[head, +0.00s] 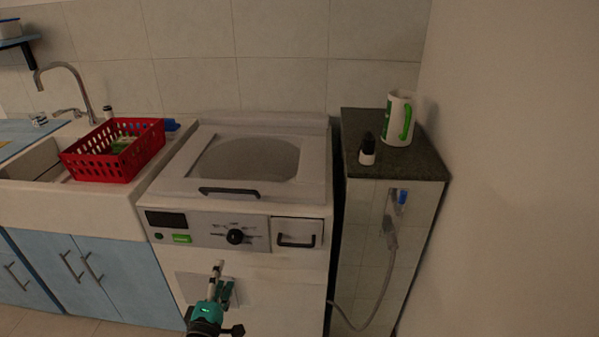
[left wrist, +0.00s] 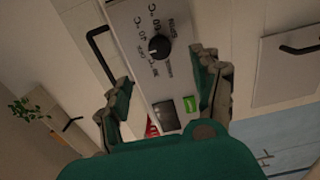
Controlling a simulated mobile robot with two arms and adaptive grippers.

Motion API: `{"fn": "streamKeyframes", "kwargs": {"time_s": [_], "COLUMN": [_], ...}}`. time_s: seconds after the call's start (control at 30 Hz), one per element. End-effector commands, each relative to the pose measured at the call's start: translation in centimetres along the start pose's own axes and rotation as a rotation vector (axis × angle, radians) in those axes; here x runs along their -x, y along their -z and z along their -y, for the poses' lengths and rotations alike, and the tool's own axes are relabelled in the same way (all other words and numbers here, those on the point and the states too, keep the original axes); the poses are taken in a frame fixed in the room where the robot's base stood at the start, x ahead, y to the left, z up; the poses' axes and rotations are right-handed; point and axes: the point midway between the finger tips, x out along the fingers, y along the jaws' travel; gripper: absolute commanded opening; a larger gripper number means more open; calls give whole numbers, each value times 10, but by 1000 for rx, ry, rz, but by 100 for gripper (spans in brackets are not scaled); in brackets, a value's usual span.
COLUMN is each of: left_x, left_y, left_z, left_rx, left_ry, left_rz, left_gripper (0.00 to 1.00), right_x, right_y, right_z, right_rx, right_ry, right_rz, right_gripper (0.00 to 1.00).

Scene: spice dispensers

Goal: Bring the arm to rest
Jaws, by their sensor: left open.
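My left gripper (head: 222,279) is in front of the lower front of the white washing machine (head: 262,293), below its control panel. In the left wrist view my left gripper (left wrist: 163,72) shows its two grey-and-teal fingers spread apart, with nothing between them. Beyond the fingers is the machine's control panel (left wrist: 138,42) with a black dial (left wrist: 159,47). The rest of my left arm is mostly out of the picture, at the bottom of the head view. My right gripper is in neither view.
A red basket (head: 112,165) stands by the sink at the left. A dark-topped cabinet (head: 372,168) at the right holds a white and green mug (head: 397,119) and a small dark bottle (head: 367,149). A grey hose (head: 388,262) hangs along its front. A wall closes the right side.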

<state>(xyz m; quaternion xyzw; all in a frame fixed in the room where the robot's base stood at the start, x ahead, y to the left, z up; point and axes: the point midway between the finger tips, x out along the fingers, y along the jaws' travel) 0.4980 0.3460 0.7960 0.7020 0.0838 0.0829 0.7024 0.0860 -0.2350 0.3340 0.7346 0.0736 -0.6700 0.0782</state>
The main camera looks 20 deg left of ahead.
Motion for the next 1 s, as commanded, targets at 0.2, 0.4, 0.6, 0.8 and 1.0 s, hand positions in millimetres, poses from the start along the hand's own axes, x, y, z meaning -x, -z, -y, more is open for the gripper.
{"fn": "streamKeyframes", "kwargs": {"time_s": [0.2,0.4,0.6,0.8,1.0], "left_x": [4,34,95,181,284], "left_y": [-9,-36,-57,-64,-53], "left_z": [32,136,243,333,401], "left_rx": [-79,-357,-671,-971,-1253], "left_ry": [68,283,495,669,801], "left_rz": [28,159,367,633,958], "left_gripper": [65,65,65,65,65], "right_x": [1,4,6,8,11], "right_y": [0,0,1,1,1], "right_z": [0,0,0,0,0], "right_rx": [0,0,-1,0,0], "right_ry": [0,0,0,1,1], "right_rz": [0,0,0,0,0], "right_gripper": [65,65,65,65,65]}}
